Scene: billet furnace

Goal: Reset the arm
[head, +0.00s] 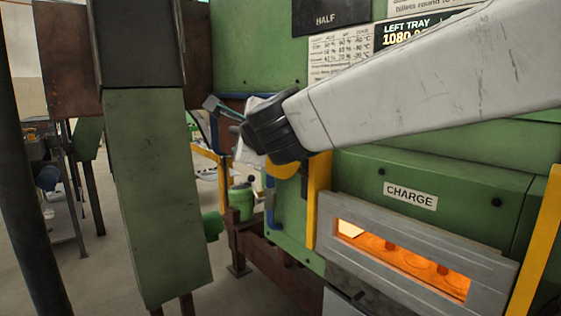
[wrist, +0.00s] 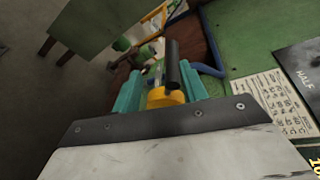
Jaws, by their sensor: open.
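My arm reaches in from the right of the head view, across the front of the green furnace (head: 430,170). My gripper (head: 222,106) is at the arm's far end, partly hidden by my own wrist. In the wrist view my gripper (wrist: 160,90) has its two teal fingers apart. A yellow round part (wrist: 165,97) and a dark cylinder (wrist: 172,62) show in line with the gap between them. I cannot tell how far beyond the fingers they are. I see nothing held.
The CHARGE opening (head: 400,262) glows orange, with several round billets inside. A green post (head: 155,195) stands left of my gripper. Yellow rails (head: 318,200) flank the opening. A green bucket (head: 241,203) is behind. Grey floor is open at lower left.

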